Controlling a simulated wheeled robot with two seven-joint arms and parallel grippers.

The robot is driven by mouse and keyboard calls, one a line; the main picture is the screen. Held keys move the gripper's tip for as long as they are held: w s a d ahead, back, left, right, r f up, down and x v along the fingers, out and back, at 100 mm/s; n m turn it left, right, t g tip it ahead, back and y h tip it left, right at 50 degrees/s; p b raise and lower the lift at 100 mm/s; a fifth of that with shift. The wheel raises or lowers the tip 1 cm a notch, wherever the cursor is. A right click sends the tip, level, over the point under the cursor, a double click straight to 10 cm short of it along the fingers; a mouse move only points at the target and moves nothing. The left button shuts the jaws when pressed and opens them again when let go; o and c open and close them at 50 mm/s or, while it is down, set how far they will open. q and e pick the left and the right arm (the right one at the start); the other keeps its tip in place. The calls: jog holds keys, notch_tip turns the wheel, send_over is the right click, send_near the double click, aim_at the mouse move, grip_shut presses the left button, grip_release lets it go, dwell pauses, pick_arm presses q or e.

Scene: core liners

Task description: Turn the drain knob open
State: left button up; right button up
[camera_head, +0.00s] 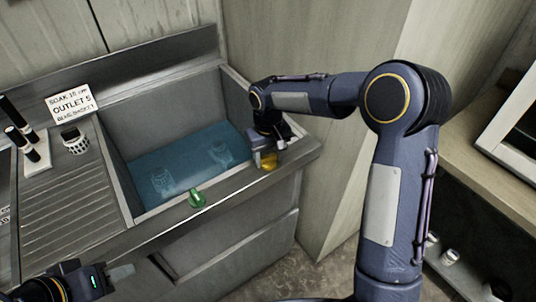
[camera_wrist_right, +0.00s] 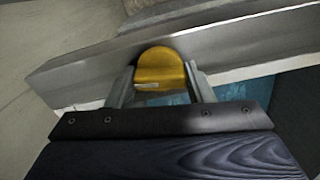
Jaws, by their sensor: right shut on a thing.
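A yellow knob (camera_head: 268,161) sits on the front rim of the sink at its right end. My right gripper (camera_head: 270,152) is at this knob. In the right wrist view the yellow knob (camera_wrist_right: 161,70) stands between the two fingers of my right gripper (camera_wrist_right: 161,88), which are shut on it. A green knob (camera_head: 197,198) sits on the same front rim, further left, with nothing touching it. The sink basin (camera_head: 120,165) holds blue water (camera_head: 190,158) with clear items under it. My left gripper (camera_head: 122,272) is at the lower left, away from both knobs; its finger opening is unclear.
A ribbed drainboard (camera_head: 65,200) lies left of the basin. A panel wall (camera_head: 330,130) stands close on the right.

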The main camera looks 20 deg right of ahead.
aim_at(268, 155)
jog(key=shift+n, duration=0.9)
jog(key=shift+w, duration=0.1)
jog(key=o, duration=1)
jog(key=shift+c, duration=0.2)
jog(key=shift+r, duration=0.1)
notch_tip(268, 155, up, 8)
jog(key=shift+f, duration=0.15)
